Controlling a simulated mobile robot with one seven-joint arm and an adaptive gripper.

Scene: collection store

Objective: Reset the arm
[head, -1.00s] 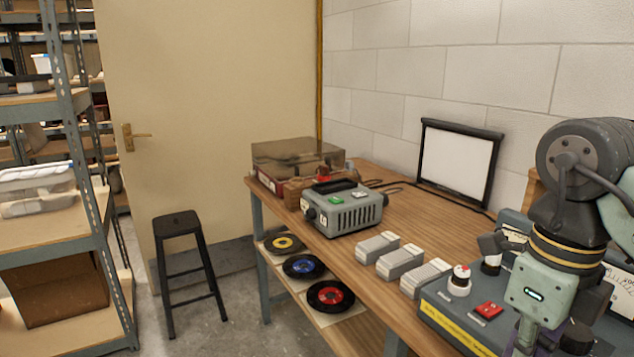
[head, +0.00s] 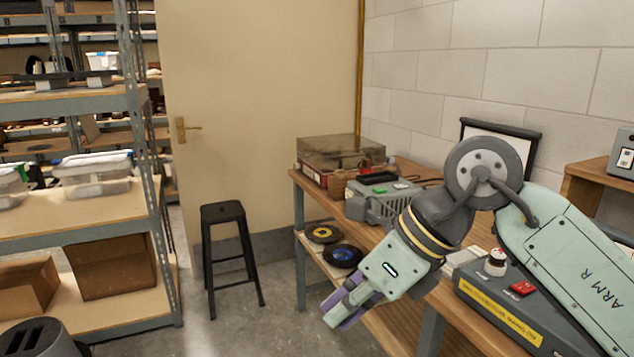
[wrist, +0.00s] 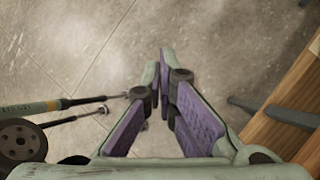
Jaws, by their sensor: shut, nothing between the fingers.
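My gripper (head: 345,308) is in the head view, at the end of my pale green arm, pointing down and to the left. It hangs in front of the wooden workbench (head: 400,318), over the floor. In the wrist view its purple-padded fingers (wrist: 163,70) meet at the tips with nothing between them. Below them is bare concrete floor (wrist: 75,35). The arm hides part of the bench top.
A black stool (head: 222,212) stands left of the bench by the door. Metal shelving (head: 90,215) with boxes is at the left. A grey device (head: 370,203), a turntable (head: 325,160) and a yellow-labelled instrument box (head: 490,310) sit on the bench. Records (head: 342,255) lie on its lower shelf.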

